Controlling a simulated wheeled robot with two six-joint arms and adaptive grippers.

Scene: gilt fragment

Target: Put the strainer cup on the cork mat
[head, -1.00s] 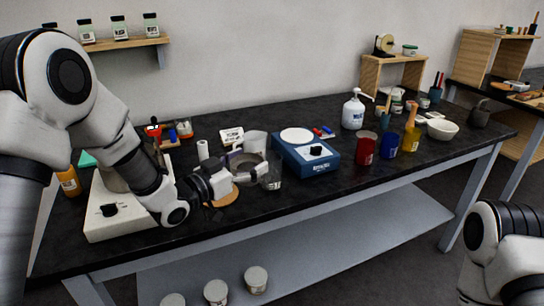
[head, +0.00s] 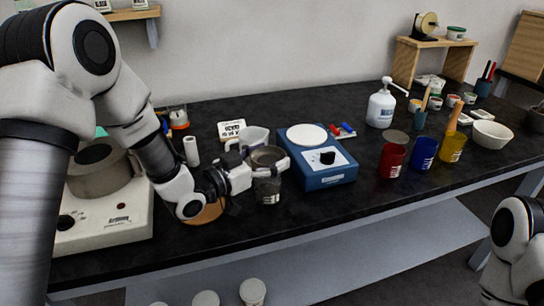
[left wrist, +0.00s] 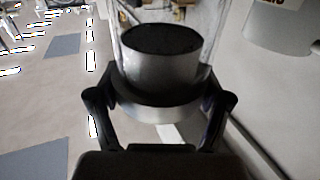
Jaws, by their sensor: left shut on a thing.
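The strainer cup (head: 268,155) is a dark grey metal cup. My left gripper (head: 262,166) is shut on it and holds it above the bench, right of the cork mat (head: 205,213). The mat is a round tan disc, partly hidden by my left arm. A clear glass (head: 268,192) stands just below the strainer cup in the head view; I cannot tell how far apart they are. In the left wrist view, my left fingers (left wrist: 162,112) lie on both sides of the cup (left wrist: 160,70), with clear glass walls around its far part. My right gripper is out of view.
A white pitcher (head: 254,139) stands close behind the strainer cup. A blue device (head: 322,178) with a white plate stands to its right, a white hotplate (head: 103,222) with a grey pot to the left. Red (head: 391,161), blue and yellow cups stand farther right.

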